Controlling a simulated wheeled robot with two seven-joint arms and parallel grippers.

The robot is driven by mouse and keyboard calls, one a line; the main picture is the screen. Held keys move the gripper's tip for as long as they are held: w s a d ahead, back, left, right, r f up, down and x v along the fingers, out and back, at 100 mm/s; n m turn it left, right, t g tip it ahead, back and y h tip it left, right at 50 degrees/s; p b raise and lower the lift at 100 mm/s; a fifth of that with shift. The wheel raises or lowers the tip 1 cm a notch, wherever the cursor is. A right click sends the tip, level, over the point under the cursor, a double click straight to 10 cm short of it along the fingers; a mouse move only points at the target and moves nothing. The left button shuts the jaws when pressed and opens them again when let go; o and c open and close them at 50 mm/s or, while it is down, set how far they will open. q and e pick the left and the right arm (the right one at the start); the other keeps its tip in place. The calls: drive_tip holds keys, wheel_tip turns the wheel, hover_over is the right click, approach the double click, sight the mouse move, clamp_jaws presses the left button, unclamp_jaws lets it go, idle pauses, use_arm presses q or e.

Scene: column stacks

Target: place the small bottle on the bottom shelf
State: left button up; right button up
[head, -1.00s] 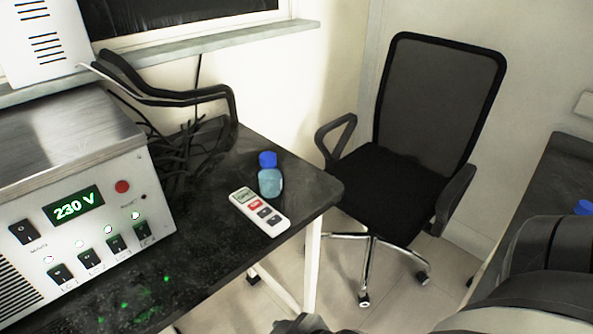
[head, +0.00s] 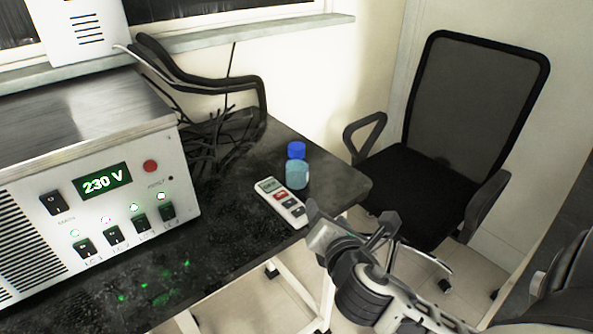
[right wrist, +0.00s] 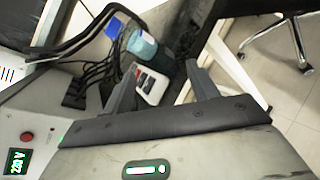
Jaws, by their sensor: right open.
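The small bottle (head: 297,172), pale blue with a dark blue cap, stands upright near the back right of the black table (head: 225,228). It also shows in the right wrist view (right wrist: 143,44), beyond the fingers. My right gripper (head: 352,222) is open and empty, in front of the bottle and to its right, apart from it. In the right wrist view the two spread fingers (right wrist: 165,82) point toward the bottle and the remote-like device. My left gripper is not in view. No shelf can be made out in these frames.
A white handheld device (head: 280,203) lies just in front of the bottle. A metal power unit (head: 100,200) reading 230 V fills the table's left, with black cables (head: 215,140) behind it. An office chair (head: 455,150) stands right of the table.

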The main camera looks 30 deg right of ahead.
sight(298, 155)
drive_tip(key=w+r+n+t, duration=0.1)
drive_tip(key=w+n, duration=0.2)
drive_tip(key=w, duration=0.1)
drive_tip(key=w+d+r+n+t, duration=0.1)
drive_tip(key=w+r+n, duration=0.1)
drive_tip(key=w+n, duration=0.1)
drive_tip(key=w+d+r+n+t, duration=0.1)
drive_tip(key=w+n, duration=0.1)
drive_tip(key=w, duration=0.3)
drive_tip(key=shift+w+d+r+n+t+y, duration=0.2)
drive_tip(key=shift+w+r+n+t+y, duration=0.1)
drive_tip(key=shift+n+y, duration=0.1)
drive_tip(key=shift+f+x, duration=0.15)
drive_tip(key=shift+x, duration=1.3)
drive_tip(key=shift+f+x, duration=0.1)
drive_tip(key=shift+x, duration=1.35)
drive_tip(key=shift+d, duration=0.1)
drive_tip(key=c, duration=1.2)
clamp_jaws()
drive_tip(key=shift+r, duration=0.15)
